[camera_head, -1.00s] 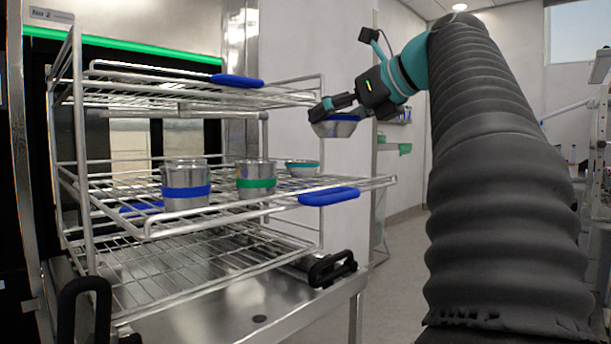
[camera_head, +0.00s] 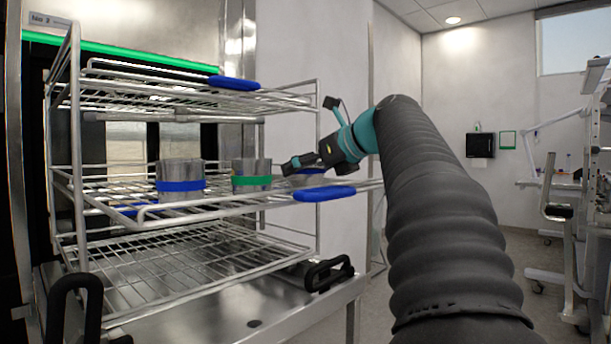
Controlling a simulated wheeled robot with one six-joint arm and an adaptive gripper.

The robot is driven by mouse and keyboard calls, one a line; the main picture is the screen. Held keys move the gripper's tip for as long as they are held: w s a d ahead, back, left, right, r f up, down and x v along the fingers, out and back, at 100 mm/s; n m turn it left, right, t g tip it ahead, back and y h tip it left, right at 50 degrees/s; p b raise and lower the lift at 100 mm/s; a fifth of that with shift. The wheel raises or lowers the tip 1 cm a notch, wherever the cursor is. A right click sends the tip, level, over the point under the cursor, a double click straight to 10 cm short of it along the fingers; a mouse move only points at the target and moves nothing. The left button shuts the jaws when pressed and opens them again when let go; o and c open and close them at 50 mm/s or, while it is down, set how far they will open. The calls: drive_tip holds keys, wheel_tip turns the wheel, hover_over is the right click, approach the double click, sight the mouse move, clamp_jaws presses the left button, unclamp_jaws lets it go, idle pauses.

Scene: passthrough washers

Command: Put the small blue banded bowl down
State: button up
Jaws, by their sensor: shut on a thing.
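My gripper (camera_head: 299,163) is shut on the rim of the small blue banded bowl (camera_head: 308,179), at the right end of the middle shelf. The bowl hangs low, just behind the shelf's blue front handle. Its lower part is partly hidden, and I cannot tell whether it touches the wires. A taller steel container with a green band (camera_head: 251,178) stands close to its left on the same middle shelf (camera_head: 232,196). A steel container with a blue band (camera_head: 180,180) stands further left.
The upper shelf (camera_head: 150,97) with a blue handle (camera_head: 234,83) lies above the middle one. The lower shelf (camera_head: 165,265) looks empty. A blue handle (camera_head: 324,193) sticks out at the middle shelf's right front. A steel counter with black handles (camera_head: 329,273) is below.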

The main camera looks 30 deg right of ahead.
drive_tip(key=shift+f, duration=0.1)
drive_tip(key=o, duration=0.9)
drive_tip(key=shift+o, duration=0.2)
drive_tip(key=p+v, duration=0.1)
drive_tip(key=v, duration=1.1)
